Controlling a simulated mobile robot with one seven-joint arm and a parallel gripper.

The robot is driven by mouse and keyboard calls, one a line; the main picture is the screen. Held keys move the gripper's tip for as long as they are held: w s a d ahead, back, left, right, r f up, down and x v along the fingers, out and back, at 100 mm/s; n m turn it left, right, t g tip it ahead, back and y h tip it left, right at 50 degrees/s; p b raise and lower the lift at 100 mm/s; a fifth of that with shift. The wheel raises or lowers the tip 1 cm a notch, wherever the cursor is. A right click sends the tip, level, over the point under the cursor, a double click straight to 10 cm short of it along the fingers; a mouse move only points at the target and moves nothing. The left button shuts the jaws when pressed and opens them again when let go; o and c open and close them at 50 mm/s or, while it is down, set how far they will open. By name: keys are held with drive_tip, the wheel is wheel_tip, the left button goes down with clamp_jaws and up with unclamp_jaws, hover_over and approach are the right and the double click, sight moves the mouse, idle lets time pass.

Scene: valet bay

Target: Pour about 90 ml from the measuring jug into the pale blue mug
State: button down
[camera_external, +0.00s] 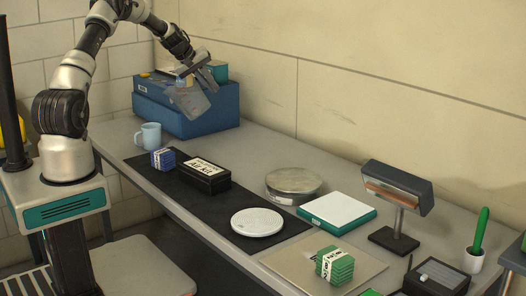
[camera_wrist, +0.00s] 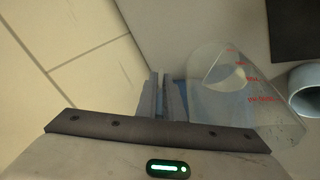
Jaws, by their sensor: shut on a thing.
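The clear measuring jug (camera_external: 190,101) is held up by my gripper (camera_external: 192,72) in front of the blue box. The jug is tilted, its open end towards the lower right. In the wrist view the jug (camera_wrist: 225,85) shows red markings, and my gripper (camera_wrist: 165,97) is shut on its side. The pale blue mug (camera_external: 149,135) stands upright on the bench, lower and to the left of the jug. In the wrist view the mug (camera_wrist: 306,90) is cut by the right edge. I cannot tell how much liquid the jug holds, and no stream shows.
The blue box (camera_external: 215,118) stands behind the mug. A blue banded stack (camera_external: 162,159) and a black labelled box (camera_external: 203,177) lie on the dark mat (camera_external: 205,209) near the mug. A white round plate (camera_external: 257,222) and a round tin (camera_external: 293,183) are farther right.

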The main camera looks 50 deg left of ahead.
drive_tip(key=f, duration=0.1)
drive_tip(key=w+d+f+g+y, duration=0.1)
drive_tip(key=f, duration=0.1)
drive_tip(key=f+g, duration=0.1)
drive_tip(key=shift+w+d+f+y, duration=0.2)
drive_tip(key=shift+w+f+y, duration=0.1)
drive_tip(key=shift+w, duration=0.05)
drive_tip(key=f+b, duration=0.1)
drive_tip(key=f, duration=0.2)
drive_tip(key=f+g+y+b, duration=0.1)
drive_tip(key=f, duration=0.3)
drive_tip(key=f+m+g+b, duration=0.1)
drive_tip(key=f, duration=0.3)
drive_tip(key=shift+w+y, duration=0.3)
drive_tip(key=shift+f+g+y, duration=0.4)
drive_tip(key=shift+f+g, duration=0.1)
drive_tip(key=shift+g, duration=0.1)
drive_tip(key=shift+b, duration=0.3)
